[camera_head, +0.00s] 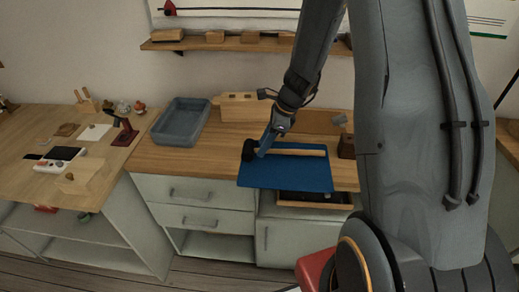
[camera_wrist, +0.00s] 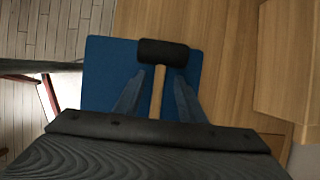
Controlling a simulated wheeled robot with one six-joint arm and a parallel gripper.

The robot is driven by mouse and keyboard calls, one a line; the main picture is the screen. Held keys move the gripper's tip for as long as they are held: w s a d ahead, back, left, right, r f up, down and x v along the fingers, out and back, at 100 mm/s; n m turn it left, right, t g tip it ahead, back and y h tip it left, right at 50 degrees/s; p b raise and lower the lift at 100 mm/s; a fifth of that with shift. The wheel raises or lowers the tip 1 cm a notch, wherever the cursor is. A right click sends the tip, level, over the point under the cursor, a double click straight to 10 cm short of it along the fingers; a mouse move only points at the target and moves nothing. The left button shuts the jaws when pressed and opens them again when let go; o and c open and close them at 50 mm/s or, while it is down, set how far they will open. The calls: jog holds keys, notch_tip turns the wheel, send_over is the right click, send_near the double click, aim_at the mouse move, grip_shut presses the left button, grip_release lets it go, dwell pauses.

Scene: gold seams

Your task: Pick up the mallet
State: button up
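The mallet lies on a blue mat (camera_head: 290,178) on the wooden counter. Its black head (camera_head: 248,150) is at the left and its pale wooden handle (camera_head: 300,152) runs to the right. My gripper (camera_head: 262,150) is low over the mat at the head end of the mallet. In the wrist view my gripper (camera_wrist: 159,77) is open, with one finger on each side of the mallet's handle (camera_wrist: 157,95), just behind the black head (camera_wrist: 164,52). Gaps show between handle and fingers. The handle's far end is hidden by the gripper body there.
A blue-grey tray (camera_head: 181,122) and a wooden block holder (camera_head: 238,107) stand at the back of the counter. A small dark wooden block (camera_head: 346,146) is right of the mat. An open drawer (camera_head: 312,201) sticks out below it. A left-hand table (camera_head: 45,170) holds small items.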

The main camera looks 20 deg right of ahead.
jog(key=shift+x, duration=0.85)
jog(key=shift+r, duration=0.1)
grip_shut()
